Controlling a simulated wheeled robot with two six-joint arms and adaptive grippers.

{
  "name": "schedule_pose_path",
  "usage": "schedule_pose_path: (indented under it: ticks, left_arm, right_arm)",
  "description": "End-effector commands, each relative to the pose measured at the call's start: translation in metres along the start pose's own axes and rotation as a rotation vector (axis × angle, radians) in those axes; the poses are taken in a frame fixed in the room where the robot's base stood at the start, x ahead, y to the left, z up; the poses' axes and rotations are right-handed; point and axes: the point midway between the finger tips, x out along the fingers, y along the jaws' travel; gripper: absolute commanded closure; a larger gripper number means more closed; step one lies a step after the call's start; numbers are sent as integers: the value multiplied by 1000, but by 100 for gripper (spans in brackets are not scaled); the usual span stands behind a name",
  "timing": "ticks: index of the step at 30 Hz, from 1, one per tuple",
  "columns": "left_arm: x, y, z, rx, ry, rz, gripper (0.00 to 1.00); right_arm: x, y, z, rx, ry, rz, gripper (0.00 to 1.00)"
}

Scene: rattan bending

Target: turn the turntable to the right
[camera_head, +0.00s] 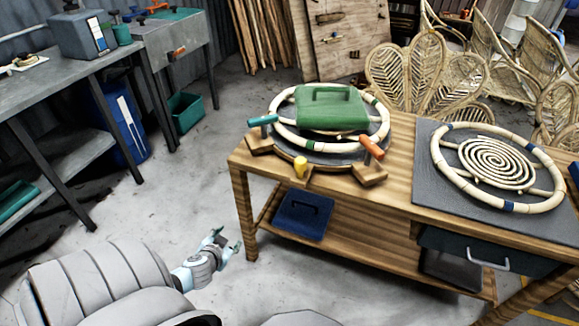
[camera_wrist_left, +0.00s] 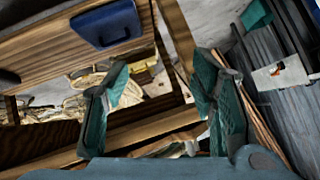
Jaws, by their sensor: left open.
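The turntable (camera_head: 272,143) is a dark round disc on the left part of the wooden bench. A pale rattan ring (camera_head: 290,136) lies on it, with a green block with a handle (camera_head: 331,107) on top. A teal handle (camera_head: 262,120) sticks out at its left, an orange handle (camera_head: 370,147) at its right, and a yellow peg (camera_head: 300,167) at its front. My left gripper (camera_head: 224,242) is open and empty, low to the left of the bench and apart from it. Its spread fingers show in the left wrist view (camera_wrist_left: 160,105). My right gripper is not seen.
The wooden bench (camera_head: 400,182) also bears a dark board (camera_head: 440,150) with a rattan ring and spiral. A blue box (camera_head: 303,215) sits on its lower shelf. A grey worktable (camera_head: 70,72) stands at the left. Rattan chairs stand behind the bench. Open floor lies between worktable and bench.

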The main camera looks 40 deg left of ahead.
Motion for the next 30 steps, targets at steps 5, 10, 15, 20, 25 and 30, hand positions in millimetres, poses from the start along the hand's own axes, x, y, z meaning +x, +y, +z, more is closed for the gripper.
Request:
schedule_pose_path:
  ticks: [5,10,15,20,25,30]
  left_arm:
    - [-25,30,-154,-170,549,109,49]
    - [-76,54,-211,-270,738,244,49]
    - [-60,56,-238,-284,749,249,49]
    - [-27,61,-273,-289,745,248,49]
    - [1,66,-301,-287,743,252,49]
    - [15,69,-313,-282,741,252,49]
  right_arm:
    - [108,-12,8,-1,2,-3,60]
    - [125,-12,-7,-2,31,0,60]
    - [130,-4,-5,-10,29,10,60]
    - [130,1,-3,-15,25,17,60]
    - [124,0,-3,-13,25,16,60]
    - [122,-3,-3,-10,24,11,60]
